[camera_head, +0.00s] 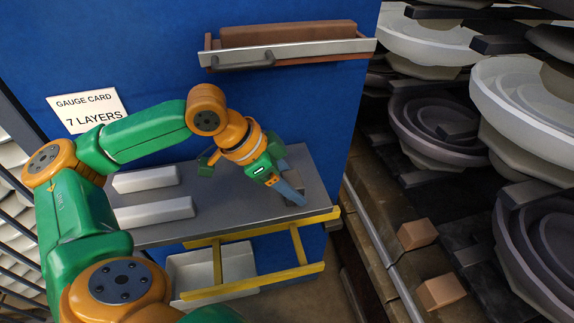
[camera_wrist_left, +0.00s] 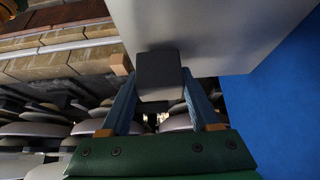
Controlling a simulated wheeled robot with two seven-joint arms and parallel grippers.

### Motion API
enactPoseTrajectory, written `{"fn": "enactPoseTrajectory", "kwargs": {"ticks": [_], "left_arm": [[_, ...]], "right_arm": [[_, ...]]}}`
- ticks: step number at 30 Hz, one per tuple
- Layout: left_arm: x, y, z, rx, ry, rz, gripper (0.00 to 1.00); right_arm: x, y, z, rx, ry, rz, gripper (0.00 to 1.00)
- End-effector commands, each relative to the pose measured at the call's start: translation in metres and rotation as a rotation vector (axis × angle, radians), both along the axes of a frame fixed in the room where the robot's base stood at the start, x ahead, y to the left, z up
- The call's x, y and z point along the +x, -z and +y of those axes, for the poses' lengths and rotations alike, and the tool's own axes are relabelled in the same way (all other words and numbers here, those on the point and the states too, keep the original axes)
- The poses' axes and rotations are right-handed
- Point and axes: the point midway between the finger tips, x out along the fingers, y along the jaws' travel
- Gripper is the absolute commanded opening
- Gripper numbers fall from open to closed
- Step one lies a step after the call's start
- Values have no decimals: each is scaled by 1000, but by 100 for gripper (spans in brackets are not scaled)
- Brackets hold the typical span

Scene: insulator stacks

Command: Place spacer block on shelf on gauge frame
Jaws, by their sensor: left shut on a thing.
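My left gripper (camera_head: 291,190) is over the right end of a grey shelf (camera_head: 310,167) on a blue cabinet. Its blue fingers point down and right. In the left wrist view, the gripper (camera_wrist_left: 160,100) is shut on a dark grey block (camera_wrist_left: 160,70), likely the spacer block. In the head view the fingers mostly hide the block; I cannot tell whether it touches the shelf. A yellow frame (camera_head: 232,236), perhaps the gauge frame, runs along and below the shelf's front edge. My right gripper is not in view.
Two pale bars (camera_head: 150,213) lie on the shelf's left part. A white bin (camera_head: 210,266) sits below. A drawer-like tray (camera_head: 290,53) juts from the cabinet above. Insulator stacks (camera_head: 440,120) and tan blocks (camera_head: 416,234) stand right. A gauge card (camera_head: 87,108) reads 7 layers.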

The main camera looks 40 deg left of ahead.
Motion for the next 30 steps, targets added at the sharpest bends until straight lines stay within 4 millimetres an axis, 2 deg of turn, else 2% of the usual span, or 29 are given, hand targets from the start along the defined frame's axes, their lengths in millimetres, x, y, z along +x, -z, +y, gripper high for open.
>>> {"fn": "enactPoseTrajectory", "kwargs": {"ticks": [3, 5, 16, 17, 19, 20, 30], "left_arm": [[17, -4, 19, -4, -6, 2, 0], [21, -2, 25, 1, -3, 2, 0], [19, 9, 23, 1, 0, 1, 0], [20, 9, 23, 1, 0, 1, 68], [20, 9, 23, 1, 0, 1, 86], [19, 9, 23, 1, 0, 1, 92], [19, 8, 23, 0, 0, 0, 92]], "right_arm": [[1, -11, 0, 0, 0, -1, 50], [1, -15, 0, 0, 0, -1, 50], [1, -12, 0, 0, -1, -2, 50], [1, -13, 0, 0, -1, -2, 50], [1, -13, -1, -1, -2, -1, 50], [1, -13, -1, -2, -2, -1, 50], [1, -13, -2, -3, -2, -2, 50]]}}
